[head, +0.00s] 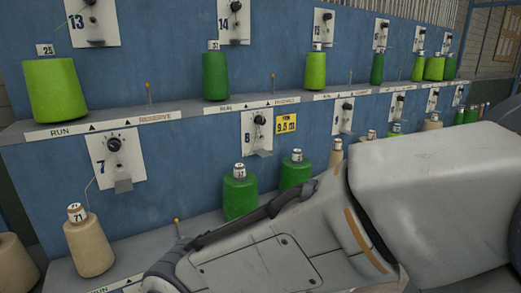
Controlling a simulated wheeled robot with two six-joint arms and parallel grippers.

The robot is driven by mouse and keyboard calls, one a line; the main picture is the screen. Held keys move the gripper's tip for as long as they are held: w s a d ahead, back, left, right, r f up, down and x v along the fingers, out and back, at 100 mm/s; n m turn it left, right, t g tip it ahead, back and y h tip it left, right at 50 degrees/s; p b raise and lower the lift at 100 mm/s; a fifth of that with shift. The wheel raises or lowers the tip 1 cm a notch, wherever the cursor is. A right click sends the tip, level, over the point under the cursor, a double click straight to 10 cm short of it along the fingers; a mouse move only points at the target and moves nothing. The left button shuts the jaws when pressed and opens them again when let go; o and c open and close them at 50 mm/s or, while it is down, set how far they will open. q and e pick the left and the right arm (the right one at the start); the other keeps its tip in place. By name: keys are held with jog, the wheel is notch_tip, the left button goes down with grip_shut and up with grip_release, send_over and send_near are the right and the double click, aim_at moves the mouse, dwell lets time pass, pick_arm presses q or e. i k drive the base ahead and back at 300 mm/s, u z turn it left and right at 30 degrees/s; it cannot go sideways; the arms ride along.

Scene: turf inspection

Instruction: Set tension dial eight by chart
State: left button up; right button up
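Tension dial eight (259,119) is a dark knob on a white plate (256,140) marked 8, on the lower row of the blue panel. A yellow tag (286,121) beside it seems to read 9.5, with small print above that I cannot read surely. A large grey arm link of mine crosses the lower right, in front of the lower shelf and below dial eight. Neither gripper shows. No tension chart can be made out for sure.
Dial seven (114,144) is to the left and dial nine (347,106) to the right. Green cones (239,193) (296,171) stand on the lower shelf below dial eight. A tan cone (88,241) marked 71 stands at left. Green cones also line the upper shelf (140,118).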

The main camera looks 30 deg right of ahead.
aim_at(262, 122)
jog(key=z, duration=2)
jog(key=i, duration=0.95)
jog(key=u, duration=2.45)
